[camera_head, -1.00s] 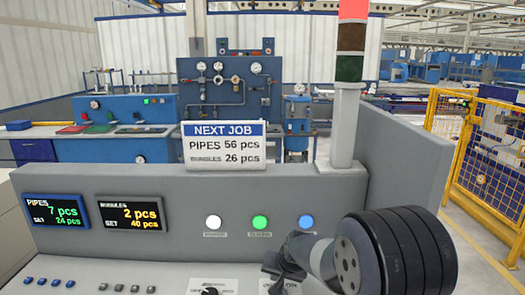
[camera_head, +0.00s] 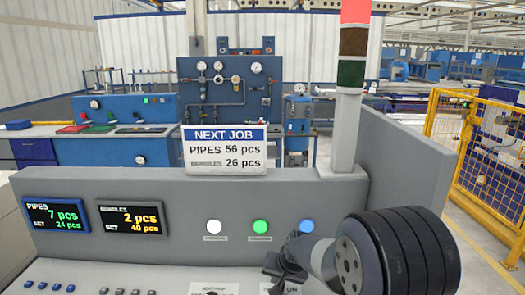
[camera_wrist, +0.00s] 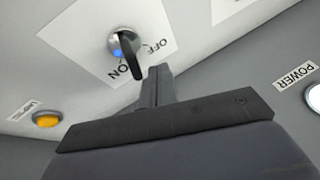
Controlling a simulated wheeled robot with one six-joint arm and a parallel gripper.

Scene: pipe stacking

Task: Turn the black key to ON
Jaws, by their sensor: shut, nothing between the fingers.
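In the wrist view, the black key (camera_wrist: 131,58) sits in a round metal switch on a white label with OFF and ON printed on it. Its handle points down the picture, passing between the two words, with its end close beside ON. My gripper (camera_wrist: 154,72) is shut and empty, its fingertips just right of the key's end. I cannot tell whether they touch it. In the head view my gripper (camera_head: 283,266) is low over the panel, and the key is hidden there, but part of an ON label shows beside it.
The wrist view shows a yellow button (camera_wrist: 46,120) at left and a white POWER button (camera_wrist: 314,97) at right. In the head view, the panel's upright back (camera_head: 120,183) carries two displays and three lit buttons, including a green one (camera_head: 260,227). A signal tower (camera_head: 346,125) rises behind.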

